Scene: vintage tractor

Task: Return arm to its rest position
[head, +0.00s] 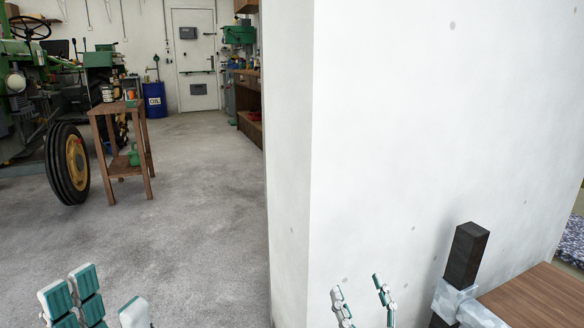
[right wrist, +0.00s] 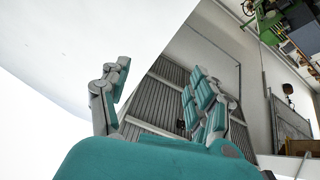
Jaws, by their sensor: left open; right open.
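My left gripper (head: 107,290) is at the bottom left of the head view, with its teal-padded fingers spread open and nothing between them. My right gripper (head: 357,288) is at the bottom centre, in front of the white wall, with its fingers pointing up, apart and empty. In the right wrist view my right gripper (right wrist: 160,85) also shows open, with nothing between its fingers. Most of both arms lies outside the head view.
A white wall (head: 420,120) fills the right side. A dark post (head: 466,255) and a wooden top (head: 540,298) stand at bottom right. Grey floor (head: 190,220) is clear at left, before a wooden stand (head: 120,107) and a green tractor (head: 30,75). A blue barrel (head: 154,100) stands farther back.

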